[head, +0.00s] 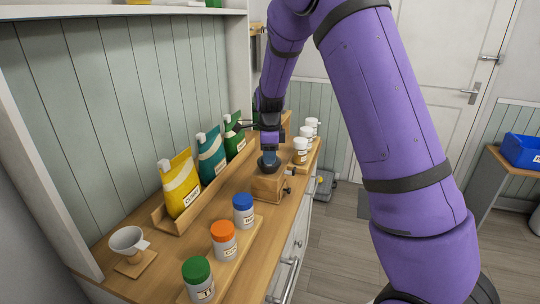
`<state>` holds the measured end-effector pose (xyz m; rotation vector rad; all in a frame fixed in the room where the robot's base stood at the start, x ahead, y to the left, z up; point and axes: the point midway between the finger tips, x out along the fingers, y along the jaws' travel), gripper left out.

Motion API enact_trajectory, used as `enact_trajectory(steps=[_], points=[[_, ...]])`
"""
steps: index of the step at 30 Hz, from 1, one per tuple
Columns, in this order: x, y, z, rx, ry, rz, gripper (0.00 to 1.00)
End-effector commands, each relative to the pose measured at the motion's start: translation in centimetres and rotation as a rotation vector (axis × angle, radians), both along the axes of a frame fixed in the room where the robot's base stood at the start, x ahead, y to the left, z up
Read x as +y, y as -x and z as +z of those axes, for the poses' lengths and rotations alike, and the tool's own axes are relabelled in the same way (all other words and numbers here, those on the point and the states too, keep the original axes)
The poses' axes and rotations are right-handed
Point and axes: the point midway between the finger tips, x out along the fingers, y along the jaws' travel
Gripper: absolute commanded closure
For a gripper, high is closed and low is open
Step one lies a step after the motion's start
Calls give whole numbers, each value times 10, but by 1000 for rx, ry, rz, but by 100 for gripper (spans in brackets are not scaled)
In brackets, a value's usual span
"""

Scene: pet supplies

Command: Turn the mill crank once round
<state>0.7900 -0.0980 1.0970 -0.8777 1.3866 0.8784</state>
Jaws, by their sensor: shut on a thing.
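The mill (267,189) is a small wooden box with a dark bowl-shaped top (268,166), standing on the wooden counter. A small dark knob (286,189) shows on its right side. My gripper (268,152) points down from above and sits right over the mill's top. Its jaws are shut, apparently on the crank's handle. The crank itself is hidden or too small to make out behind the gripper, so its angle cannot be told.
Jars with green, orange and blue lids (223,240) stand on a board nearer me. White-lidded jars (300,151) stand beyond the mill.

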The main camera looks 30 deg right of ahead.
Motion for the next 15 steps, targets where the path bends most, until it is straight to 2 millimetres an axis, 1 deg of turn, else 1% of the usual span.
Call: enact_trajectory(steps=[5, 6, 8, 9, 15], points=[[1, -1, 1, -3, -1, 2, 100], [1, -1, 1, -3, -1, 2, 68], [1, -1, 1, -2, 0, 2, 54], [1, -1, 1, -2, 0, 2, 45], [0, 0, 0, -1, 0, 2, 44]])
